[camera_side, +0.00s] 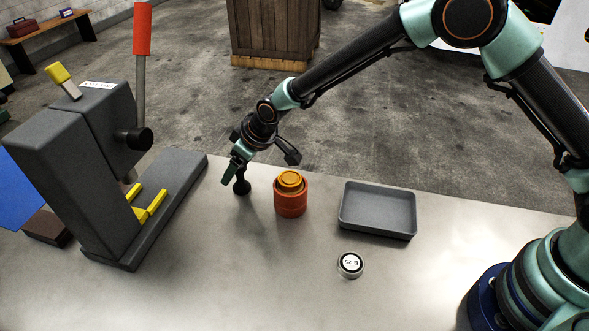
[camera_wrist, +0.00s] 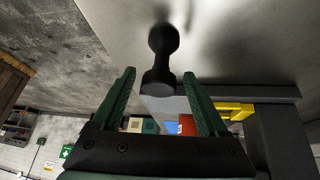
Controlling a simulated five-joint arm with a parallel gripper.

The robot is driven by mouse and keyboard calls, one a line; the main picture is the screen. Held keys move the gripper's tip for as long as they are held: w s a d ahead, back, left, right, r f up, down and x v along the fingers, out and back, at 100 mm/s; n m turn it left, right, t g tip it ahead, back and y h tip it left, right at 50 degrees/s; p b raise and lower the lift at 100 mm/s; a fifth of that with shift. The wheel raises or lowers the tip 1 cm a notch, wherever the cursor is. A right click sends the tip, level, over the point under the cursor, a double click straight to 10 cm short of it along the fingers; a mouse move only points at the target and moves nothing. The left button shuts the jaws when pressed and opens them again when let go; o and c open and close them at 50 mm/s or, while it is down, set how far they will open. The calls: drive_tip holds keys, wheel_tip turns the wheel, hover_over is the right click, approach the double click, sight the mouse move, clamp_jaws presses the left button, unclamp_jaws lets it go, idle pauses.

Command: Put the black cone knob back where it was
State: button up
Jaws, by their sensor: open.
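A black knob (camera_side: 242,184), narrow in the middle and wider at both ends, stands upright on the grey bench; I take it for the cone knob. In the wrist view the black knob (camera_wrist: 163,50) has its near end between my fingertips, with a gap on each side. My gripper (camera_side: 236,172) is open above and around the knob's top; its two green fingers (camera_wrist: 159,75) show in the wrist view. Part of the knob's top is hidden by the gripper in the side view. No marked spot for the knob is clear in these frames.
A grey press (camera_side: 85,150) with a red-handled lever, a black side knob (camera_side: 137,138) and yellow guides (camera_side: 150,206) stands left. An orange-red cylinder (camera_side: 290,198) is close to the right of my gripper. A grey tray (camera_side: 378,227) and a round dial (camera_side: 350,264) lie farther right. The front bench is clear.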

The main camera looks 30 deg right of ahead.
drive_tip(key=s+d+r+m+h, duration=0.1)
drive_tip(key=s+d+r+m, duration=0.1)
drive_tip(key=s+d+r, duration=0.6)
drive_tip(key=s+d+r+m, duration=0.1)
drive_tip(key=s+d+r, duration=0.3)
drive_tip(key=d+r, duration=0.7)
drive_tip(key=s+d+r+m+h, duration=0.1)
drive_tip(key=s+d+r+m, duration=0.1)
drive_tip(key=s+d, duration=0.6)
drive_tip(key=s+m, duration=0.1)
drive_tip(key=s, duration=0.3)
drive_tip(key=shift+s+d+m+h, duration=0.3)
drive_tip(key=shift+s+d+h, duration=0.05)
drive_tip(key=shift+h, duration=0.05)
